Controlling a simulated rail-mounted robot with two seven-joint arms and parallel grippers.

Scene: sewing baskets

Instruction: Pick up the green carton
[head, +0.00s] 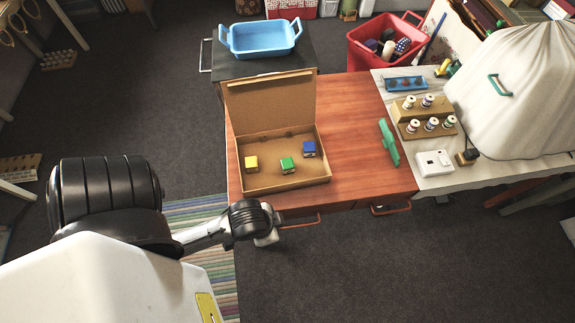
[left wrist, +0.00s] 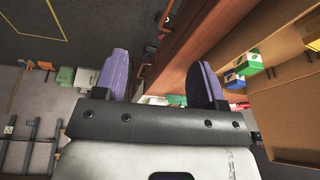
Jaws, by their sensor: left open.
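The green carton (head: 287,165) sits on the floor of the open cardboard box (head: 289,184) on the red-brown table, between a yellow carton (head: 251,163) and a blue carton (head: 309,149). In the left wrist view, the green carton (left wrist: 250,64) shows beside the blue carton (left wrist: 234,79), to the right of the fingers. My left gripper (left wrist: 160,80) is open, with two purple fingers apart and nothing between them. In the head view my left wrist is off the table's front edge, in front of the box, and the fingers are not clear. My right gripper is not in view.
The box's raised lid (head: 270,103) stands at its back. A green item (head: 389,142) lies right of the box. A blue tray (head: 262,39) stands behind. Thread spools on a wooden rack (head: 428,120) and a white covered object (head: 520,90) are at the right.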

